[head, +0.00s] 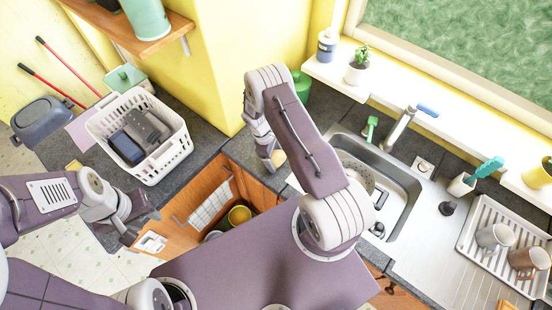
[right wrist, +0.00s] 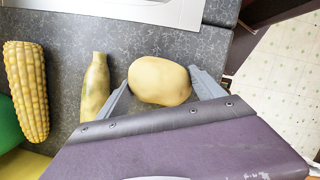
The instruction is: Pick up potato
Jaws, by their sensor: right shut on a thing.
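The potato (right wrist: 160,81) is pale yellow and smooth in the right wrist view. It sits between the two grey fingers of my right gripper (right wrist: 163,90), which is shut on it. The potato is over or on the dark speckled counter; I cannot tell whether it is lifted. In the head view my right gripper (head: 272,158) is at the counter left of the sink, mostly hidden by its own arm. My left gripper (head: 128,236) is low at the left, by the open cabinet, and its fingers are not clear.
A yellow corn cob (right wrist: 26,90) and a pale long vegetable (right wrist: 96,86) lie left of the potato. The counter edge drops to the floor at right. A white basket (head: 178,158), a sink (head: 402,205) and a dish rack (head: 478,240) with mugs stand around.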

